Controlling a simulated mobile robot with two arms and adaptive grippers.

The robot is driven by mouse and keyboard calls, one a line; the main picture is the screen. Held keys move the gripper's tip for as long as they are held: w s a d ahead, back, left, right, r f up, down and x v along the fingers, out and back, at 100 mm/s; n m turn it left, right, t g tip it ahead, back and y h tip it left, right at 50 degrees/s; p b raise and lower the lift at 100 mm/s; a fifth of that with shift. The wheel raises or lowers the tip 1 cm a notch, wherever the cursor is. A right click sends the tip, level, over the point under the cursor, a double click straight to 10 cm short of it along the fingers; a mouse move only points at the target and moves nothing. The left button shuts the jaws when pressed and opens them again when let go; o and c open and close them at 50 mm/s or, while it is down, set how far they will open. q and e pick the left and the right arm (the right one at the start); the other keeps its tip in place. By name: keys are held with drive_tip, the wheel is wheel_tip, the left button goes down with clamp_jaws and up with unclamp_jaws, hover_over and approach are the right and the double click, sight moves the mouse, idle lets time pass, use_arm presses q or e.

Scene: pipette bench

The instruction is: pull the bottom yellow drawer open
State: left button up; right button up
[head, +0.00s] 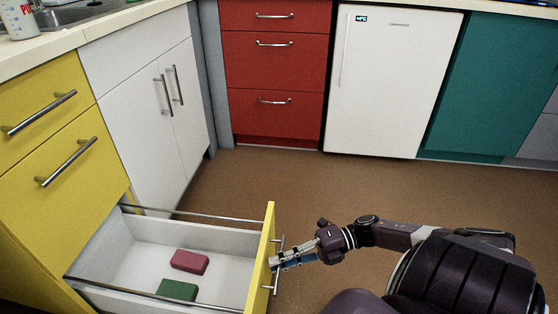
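The bottom yellow drawer (264,255) is pulled far out from the yellow cabinet (70,180) at the lower left. Its white inside and metal side rails show. A dark red block (190,261) and a green block (177,290) lie in it. My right gripper (276,261) is at the metal handle (278,252) on the drawer's front, its fingers reaching the bar. The fingers are small here, and I cannot tell whether they are closed on the bar. My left gripper is not in view.
Two upper yellow drawers with bar handles (66,162) are shut. White cupboard doors (150,110), red drawers (274,70), a white fridge (390,85) and a teal cabinet (490,90) stand behind. The brown floor (300,180) between is clear.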

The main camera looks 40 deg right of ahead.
drive_tip(key=shift+o, duration=1.3)
drive_tip(key=v, duration=1.2)
drive_tip(key=shift+s+f, duration=0.1)
